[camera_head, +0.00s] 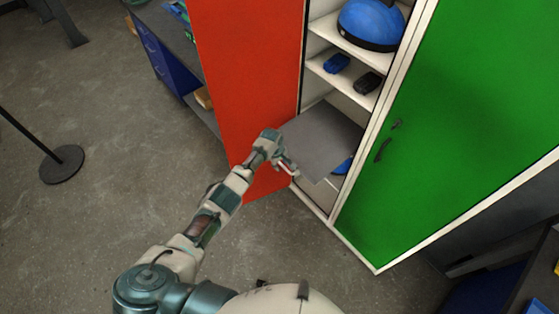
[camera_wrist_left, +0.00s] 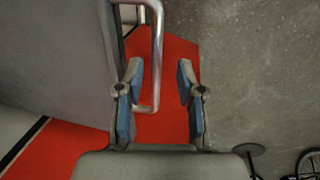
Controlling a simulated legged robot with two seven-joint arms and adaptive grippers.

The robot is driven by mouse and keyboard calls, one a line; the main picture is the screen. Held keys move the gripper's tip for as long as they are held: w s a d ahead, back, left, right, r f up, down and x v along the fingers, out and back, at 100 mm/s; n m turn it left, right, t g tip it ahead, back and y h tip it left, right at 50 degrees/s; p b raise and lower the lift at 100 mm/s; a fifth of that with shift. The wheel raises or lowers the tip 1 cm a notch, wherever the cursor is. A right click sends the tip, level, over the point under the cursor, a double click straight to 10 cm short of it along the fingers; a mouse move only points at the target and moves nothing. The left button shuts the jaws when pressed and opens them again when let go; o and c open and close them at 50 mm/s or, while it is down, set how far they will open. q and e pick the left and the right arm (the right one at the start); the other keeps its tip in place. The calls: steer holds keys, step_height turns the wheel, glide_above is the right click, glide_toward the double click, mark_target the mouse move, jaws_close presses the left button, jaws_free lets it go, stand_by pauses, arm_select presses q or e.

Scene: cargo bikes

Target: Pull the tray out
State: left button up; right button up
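The tray (camera_head: 325,138) is a flat grey sheet on a lower level of the open cabinet, its front part sticking out past the cabinet opening. In the left wrist view the tray (camera_wrist_left: 55,55) fills the upper left, with a silver bar handle (camera_wrist_left: 157,45) on its edge. My left gripper (camera_head: 288,168) is at the tray's front edge. In the wrist view its blue-padded fingers (camera_wrist_left: 160,75) are apart, with the handle bar between them, nearer the left finger. I see no clear grip on it. My right gripper is not in view.
The red door (camera_head: 245,80) stands open left of the tray; a closed green door (camera_head: 450,120) is on the right. A black stand base (camera_head: 62,164) is on the floor at left. Floor in front is clear.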

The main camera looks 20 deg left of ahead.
arm_select(q)
step_height(320, 180, up, 12)
steer(key=s+a, duration=0.1)
steer(key=s, duration=0.1)
steer(key=shift+a+f, duration=0.2)
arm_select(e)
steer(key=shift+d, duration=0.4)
